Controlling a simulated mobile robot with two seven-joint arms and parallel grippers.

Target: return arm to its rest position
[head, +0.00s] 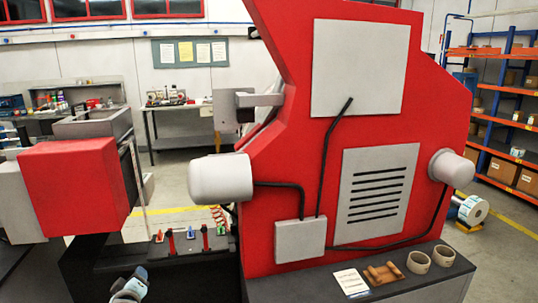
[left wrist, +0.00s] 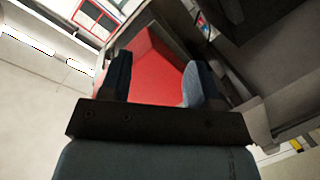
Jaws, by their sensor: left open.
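The large red label rewinder (head: 280,130) fills the middle and right of the head view, with grey panels and black cables on its face. My left gripper (left wrist: 155,75) shows in the left wrist view, its two dark fingers apart with nothing held between them. A red surface (left wrist: 155,70) lies beyond the fingers; I cannot tell how far off it is. At the bottom left of the head view a small grey-blue part (head: 130,286) shows, probably of my left arm. My right gripper is not in view.
A red box-shaped housing (head: 75,185) stands at the left above a dark bed. A dark ledge (head: 425,285) at the bottom right holds a white card (head: 351,282), a wooden piece (head: 384,273) and two rings (head: 419,262). Shelves (head: 510,110) stand behind at the right.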

